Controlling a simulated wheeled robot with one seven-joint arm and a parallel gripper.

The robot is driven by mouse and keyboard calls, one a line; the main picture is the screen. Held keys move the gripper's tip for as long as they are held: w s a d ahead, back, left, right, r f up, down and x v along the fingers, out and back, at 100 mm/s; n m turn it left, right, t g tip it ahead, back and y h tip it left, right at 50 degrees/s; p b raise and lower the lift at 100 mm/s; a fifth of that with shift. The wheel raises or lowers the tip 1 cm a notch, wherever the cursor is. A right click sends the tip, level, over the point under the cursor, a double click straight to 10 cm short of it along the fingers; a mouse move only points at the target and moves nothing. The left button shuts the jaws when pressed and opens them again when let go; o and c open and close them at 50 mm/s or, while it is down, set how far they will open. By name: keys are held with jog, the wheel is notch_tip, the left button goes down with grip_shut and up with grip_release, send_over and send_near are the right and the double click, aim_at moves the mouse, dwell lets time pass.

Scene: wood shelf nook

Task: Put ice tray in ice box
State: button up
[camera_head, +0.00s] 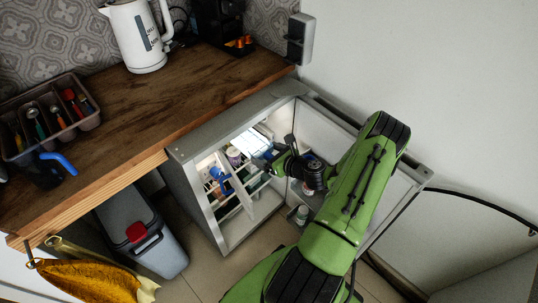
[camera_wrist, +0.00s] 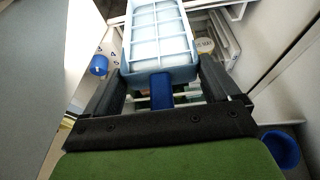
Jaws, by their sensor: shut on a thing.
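The ice tray (camera_wrist: 158,36) is pale blue with white-filled cells in a grid. In the wrist view it lies just ahead of my gripper (camera_wrist: 162,84), and its near end, with a blue tab (camera_wrist: 160,90), is between the two black fingers. My gripper is shut on it. In the head view my gripper (camera_head: 268,164) reaches into the upper part of the open small fridge (camera_head: 180,180). The tray is hard to make out there. The ice box cannot be clearly told apart from the lit upper inside of the fridge.
A blue knob (camera_wrist: 99,65) is on the left in the wrist view. The open fridge door (camera_head: 375,170) is on the right, with bottles on it. Fridge shelves hold several containers. The wooden counter (camera_head: 120,120) adjoins the fridge, with a grey bin (camera_head: 140,230) below.

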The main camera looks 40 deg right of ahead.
aim_at(245, 140)
jog(key=shift+w+a+p, duration=0.15)
jog(key=shift+w+p, duration=0.5)
jog(key=shift+w, duration=5.4)
jog(key=o, duration=1.1)
jog(key=p+v, duration=0.3)
jog(key=v, duration=1.2)
jog(key=shift+s+r, duration=0.25)
jog(key=shift+s, duration=0.1)
